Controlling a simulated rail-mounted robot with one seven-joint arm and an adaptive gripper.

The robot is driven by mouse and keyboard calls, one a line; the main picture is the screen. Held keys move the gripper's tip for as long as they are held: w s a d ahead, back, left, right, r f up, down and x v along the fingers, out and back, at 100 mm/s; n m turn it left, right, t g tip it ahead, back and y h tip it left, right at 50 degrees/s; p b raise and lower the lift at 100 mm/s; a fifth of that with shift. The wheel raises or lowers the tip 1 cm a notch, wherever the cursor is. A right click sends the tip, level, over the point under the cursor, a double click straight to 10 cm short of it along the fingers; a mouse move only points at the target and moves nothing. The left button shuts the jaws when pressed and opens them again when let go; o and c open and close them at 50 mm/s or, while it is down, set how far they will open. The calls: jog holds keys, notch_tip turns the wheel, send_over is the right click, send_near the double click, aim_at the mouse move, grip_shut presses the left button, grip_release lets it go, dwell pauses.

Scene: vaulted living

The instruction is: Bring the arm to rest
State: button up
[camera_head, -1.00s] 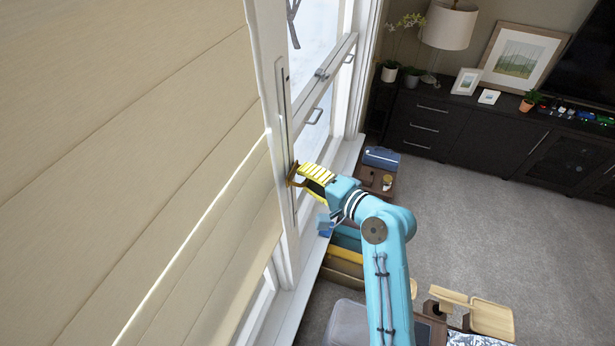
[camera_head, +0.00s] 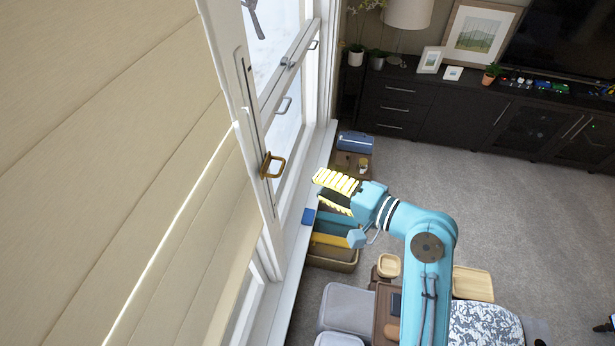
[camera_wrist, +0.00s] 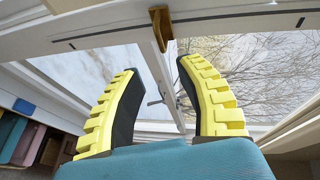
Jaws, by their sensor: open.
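My gripper (camera_head: 334,193) is open and empty in the head view, with its yellow ridged fingers pointing left toward the window. It hangs apart from the brass handle (camera_head: 272,166) on the white window frame (camera_head: 252,120), a short way to its right. In the wrist view my two yellow fingers (camera_wrist: 158,90) are spread wide with nothing between them. The brass handle (camera_wrist: 161,26) shows beyond the fingertips at the top, on a white frame bar. My light blue arm reaches up from the lower right in the head view.
A cream blind (camera_head: 110,150) fills the left side. Beneath my gripper are bins (camera_head: 330,255) by the sill and a grey box (camera_head: 347,308). A dark cabinet (camera_head: 440,115) with a lamp (camera_head: 408,12) stands at the back. Carpet (camera_head: 440,195) lies open to the right.

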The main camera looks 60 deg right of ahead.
aim_at(282, 169)
dwell(0.3)
jog(key=x, duration=1.2)
jog(key=shift+f+b, duration=0.35)
jog(key=shift+f, duration=0.1)
